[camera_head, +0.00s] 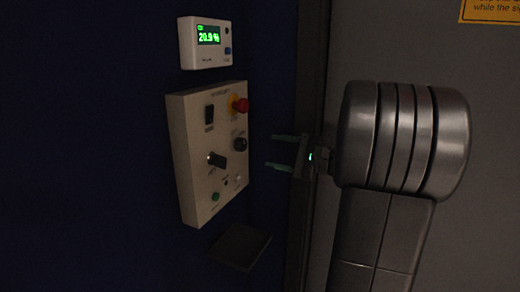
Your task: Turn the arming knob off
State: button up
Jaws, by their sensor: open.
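A beige control panel (188,142) is fixed to the dark blue wall at the left of the middle. A black knob with a pointed grip (217,160) sits at its lower left; it appears turned at an angle. A second, round black knob (240,144) sits at the right side of the panel. The labels are too small to read, so I cannot tell which knob is the arming knob. My gripper (279,152) is to the right of the panel, with its two greenish fingers apart and pointing left. Nothing is between them, and they look clear of both knobs.
The panel also has a red mushroom button (241,105), a black rocker switch (209,114) and a green button (215,197). A white meter (189,45) reading 20.9 % hangs above. A dark tray-like shape (240,246) is below. A dark door frame (310,60) stands behind my gripper.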

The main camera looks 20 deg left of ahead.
aim_at(245, 146)
jog(key=shift+s+d, duration=0.2)
jog(key=shift+d, duration=1.9)
jog(key=a, duration=0.9)
jog(key=w+a, duration=0.1)
jog(key=a, duration=0.3)
jog(key=shift+a, duration=0.4)
